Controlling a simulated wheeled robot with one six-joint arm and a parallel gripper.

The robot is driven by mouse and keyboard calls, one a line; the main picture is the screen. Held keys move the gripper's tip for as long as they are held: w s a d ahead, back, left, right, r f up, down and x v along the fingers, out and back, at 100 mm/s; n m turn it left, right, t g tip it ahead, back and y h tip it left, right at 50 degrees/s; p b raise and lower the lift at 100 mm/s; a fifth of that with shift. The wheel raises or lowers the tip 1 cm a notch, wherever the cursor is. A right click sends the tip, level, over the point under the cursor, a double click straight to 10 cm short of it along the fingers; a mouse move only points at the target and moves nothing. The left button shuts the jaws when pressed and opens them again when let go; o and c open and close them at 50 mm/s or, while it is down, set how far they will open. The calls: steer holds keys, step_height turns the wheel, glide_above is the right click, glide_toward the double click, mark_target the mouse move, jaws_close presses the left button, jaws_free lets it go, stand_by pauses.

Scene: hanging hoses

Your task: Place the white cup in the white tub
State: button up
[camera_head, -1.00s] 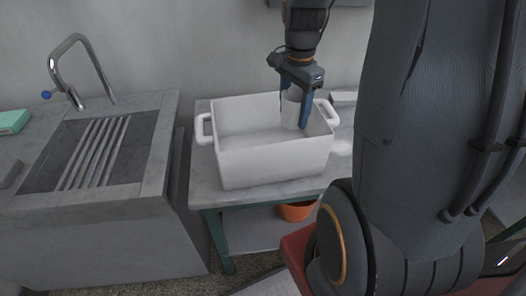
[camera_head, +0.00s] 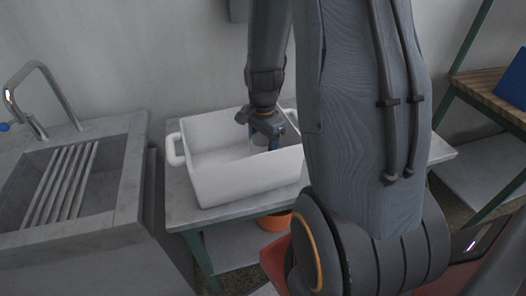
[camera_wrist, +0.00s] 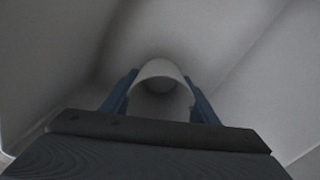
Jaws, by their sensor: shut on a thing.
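The white tub (camera_head: 245,180) is a rectangular box with side handles, standing on the grey table. My gripper (camera_head: 268,137) reaches down inside it, toward its back right part. In the wrist view my gripper's blue fingers (camera_wrist: 161,98) are shut on either side of the white cup (camera_wrist: 163,102). The cup is inside the tub's walls, with its round opening toward the wrist camera. The cup's lower end is hidden, so I cannot tell whether it touches the tub floor. In the head view the cup is mostly hidden by my gripper and the tub's front wall.
A grey sink counter (camera_head: 85,215) with a ribbed drainer and a curved tap (camera_head: 40,85) stands left of the table (camera_head: 190,212). An orange pot (camera_head: 274,224) sits on the shelf below. A shelf with a blue item (camera_head: 512,82) stands at the right.

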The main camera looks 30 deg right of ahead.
steer(key=shift+f, duration=0.25)
steer(key=o, duration=1.1)
steer(key=shift+f, duration=0.1)
step_height(320, 180, up, 12)
steer(key=shift+r+b, duration=0.15)
steer(key=shift+b, duration=0.75)
